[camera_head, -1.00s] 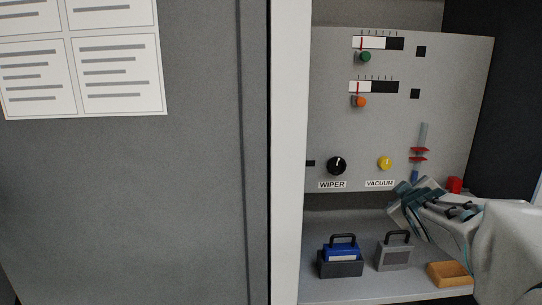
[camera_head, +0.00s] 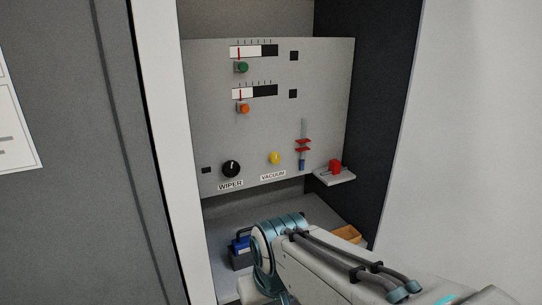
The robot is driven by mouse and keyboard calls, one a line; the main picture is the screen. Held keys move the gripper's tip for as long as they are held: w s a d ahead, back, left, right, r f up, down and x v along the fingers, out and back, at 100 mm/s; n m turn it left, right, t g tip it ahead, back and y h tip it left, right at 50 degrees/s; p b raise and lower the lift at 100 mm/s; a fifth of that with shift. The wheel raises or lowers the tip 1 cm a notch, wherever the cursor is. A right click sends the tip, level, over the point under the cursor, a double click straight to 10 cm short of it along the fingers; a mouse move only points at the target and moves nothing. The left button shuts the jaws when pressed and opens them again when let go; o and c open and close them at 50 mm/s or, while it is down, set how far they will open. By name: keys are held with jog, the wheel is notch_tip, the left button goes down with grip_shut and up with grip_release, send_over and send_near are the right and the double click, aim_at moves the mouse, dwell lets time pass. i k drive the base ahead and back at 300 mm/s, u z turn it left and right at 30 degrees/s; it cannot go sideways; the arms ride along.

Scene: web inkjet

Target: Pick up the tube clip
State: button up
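A small red piece (camera_head: 335,167) with a dark thin part at its left sits on a small pale ledge (camera_head: 336,178) at the right of the grey panel. It may be the tube clip; it is too small to be sure. A vertical tube (camera_head: 303,128) on the panel has two red flanges (camera_head: 303,145) and a blue lower end; these could also be clip parts. My arm reaches in from the lower right, below the ledge and apart from it. My gripper's fingers do not show.
The panel carries a green knob (camera_head: 242,68), an orange knob (camera_head: 244,108), a black wiper knob (camera_head: 231,169) and a yellow vacuum knob (camera_head: 275,158). Below, a blue block (camera_head: 240,245) and a tan tray (camera_head: 347,233) are partly behind my arm. Dark and white walls bound the right.

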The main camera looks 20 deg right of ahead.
aim_at(334, 164)
jog(key=z, duration=0.4)
jog(key=k, duration=0.5)
jog(key=z, duration=1.45)
jog(key=i, duration=1.05)
jog(key=u, duration=0.65)
jog(key=i, duration=0.75)
jog(key=u, duration=0.9)
